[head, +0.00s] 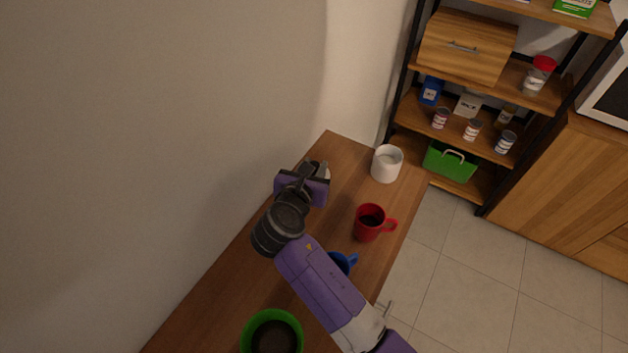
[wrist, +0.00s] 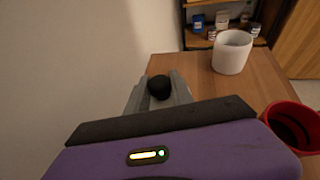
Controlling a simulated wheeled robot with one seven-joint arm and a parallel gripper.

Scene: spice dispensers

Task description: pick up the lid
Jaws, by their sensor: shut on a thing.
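In the wrist view, a round black knob (wrist: 159,88), seemingly the lid's handle, sits between the two grey fingers of my gripper (wrist: 162,82). My gripper is shut on it. The rest of the lid is hidden behind the fingers and the gripper body. In the head view, my gripper (head: 318,169) is over the far left part of the wooden table, left of the white container; the lid cannot be made out clearly there. I cannot tell whether the lid touches the table.
A white cylindrical container (head: 387,163) stands near the table's far end. A red mug (head: 371,223) is at the right edge, and a blue mug (head: 345,262) is partly behind my arm. A green bowl (head: 272,333) is nearer. A wall borders the table's left side; shelves (head: 470,119) stand beyond.

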